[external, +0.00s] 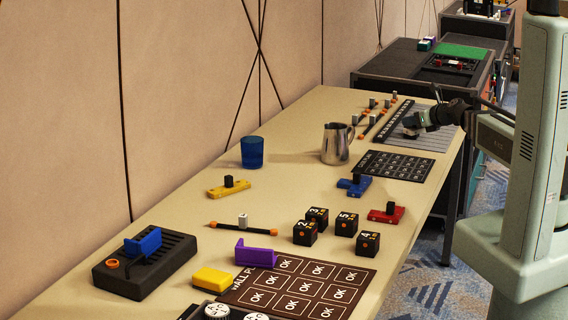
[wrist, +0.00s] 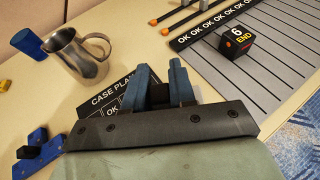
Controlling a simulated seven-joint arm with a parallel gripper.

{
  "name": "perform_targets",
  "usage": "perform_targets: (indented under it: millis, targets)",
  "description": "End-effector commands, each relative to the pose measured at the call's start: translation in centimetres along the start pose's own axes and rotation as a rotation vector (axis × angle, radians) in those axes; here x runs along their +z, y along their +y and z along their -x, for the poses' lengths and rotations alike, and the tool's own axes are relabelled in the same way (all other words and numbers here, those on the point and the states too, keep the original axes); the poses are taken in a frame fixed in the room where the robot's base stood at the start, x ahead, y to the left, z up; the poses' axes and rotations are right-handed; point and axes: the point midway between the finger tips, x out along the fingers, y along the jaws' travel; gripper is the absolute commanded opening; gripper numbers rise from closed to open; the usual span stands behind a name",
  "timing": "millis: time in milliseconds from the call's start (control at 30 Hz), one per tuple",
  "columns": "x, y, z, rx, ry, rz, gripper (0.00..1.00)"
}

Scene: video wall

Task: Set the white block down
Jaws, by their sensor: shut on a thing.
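The black "CASE PLAN" card (wrist: 110,90) lies below and beside my fingers.
A black "6 END" cube (wrist: 236,42) stands on the striped mat. A metal pitcher (external: 336,145) stands left of the card. Blue (external: 354,186), red (external: 386,215) and yellow (external: 229,189) blocks with black knobs lie nearer. Bare table lies between pitcher and card.

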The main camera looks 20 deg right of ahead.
Motion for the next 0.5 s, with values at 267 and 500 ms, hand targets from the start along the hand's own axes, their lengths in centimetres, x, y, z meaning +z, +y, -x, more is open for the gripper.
perform_targets:
  millis: [267,500]
  targets:
    - [0.2,5.2,1.1,0.284,-0.001,0.117,0.0]
    - [0.0,7.3,2.0,0.439,-0.001,0.181,0.0]
